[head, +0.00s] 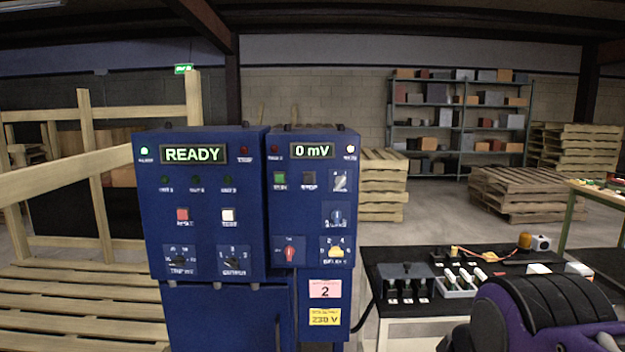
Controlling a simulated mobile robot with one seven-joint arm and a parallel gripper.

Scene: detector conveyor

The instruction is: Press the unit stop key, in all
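A blue control cabinet stands in the middle of the head view in two parts. The left panel (204,145) has a lit READY display (193,154). The right panel (312,215) has a display (312,151) reading 0 mV. Below that display are a green key (280,178) and a dark key (309,178) side by side. Their labels are too blurred to read surely; the dark one may be the stop key. My gripper is not in view; only a purple and black part of my arm shows at the lower right, apart from the cabinet.
The left panel also has a red key (182,215) and a white key (228,215). A black-topped table (400,262) with switches and tools stands right of the cabinet. Pallets (520,193) and shelving stand behind. Wooden framing (95,180) is at left.

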